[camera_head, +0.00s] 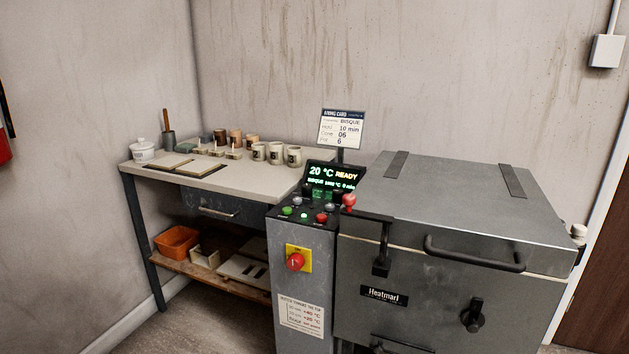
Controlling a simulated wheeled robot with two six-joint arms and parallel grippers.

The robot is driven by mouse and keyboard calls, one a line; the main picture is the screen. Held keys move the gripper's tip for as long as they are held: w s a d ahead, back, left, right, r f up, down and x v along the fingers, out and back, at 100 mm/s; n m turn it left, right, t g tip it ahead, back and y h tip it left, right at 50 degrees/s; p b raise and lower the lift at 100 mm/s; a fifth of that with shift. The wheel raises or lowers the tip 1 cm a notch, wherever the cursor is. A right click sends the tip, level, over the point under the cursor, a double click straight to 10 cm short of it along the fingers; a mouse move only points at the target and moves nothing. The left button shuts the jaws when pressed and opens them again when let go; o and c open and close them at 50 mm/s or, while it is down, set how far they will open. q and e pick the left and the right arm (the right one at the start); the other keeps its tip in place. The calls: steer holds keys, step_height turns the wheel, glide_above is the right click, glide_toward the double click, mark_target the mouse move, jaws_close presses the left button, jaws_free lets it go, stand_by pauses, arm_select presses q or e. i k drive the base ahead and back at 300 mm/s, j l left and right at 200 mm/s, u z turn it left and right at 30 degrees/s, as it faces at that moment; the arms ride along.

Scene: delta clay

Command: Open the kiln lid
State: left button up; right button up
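The kiln is a grey metal box at the right. Its flat lid (455,196) lies shut on the body (420,300), with two dark straps at the back of its top. A black bar handle (474,254) runs across the lid's front edge. A black latch bracket (382,245) with a red knob (348,200) sits at the lid's front left. A dark knob (473,315) is on the body's front. Neither of my grippers is in view.
A control post (303,270) with a screen reading 20 °C READY stands against the kiln's left side. A worktable (262,177) with cups and tiles is further left. An orange bin (176,242) sits on its lower shelf. A brown door (600,270) is at the right edge.

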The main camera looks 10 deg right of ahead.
mark_target(498, 218)
steer(key=k+z, duration=0.1)
steer(key=z, duration=0.8)
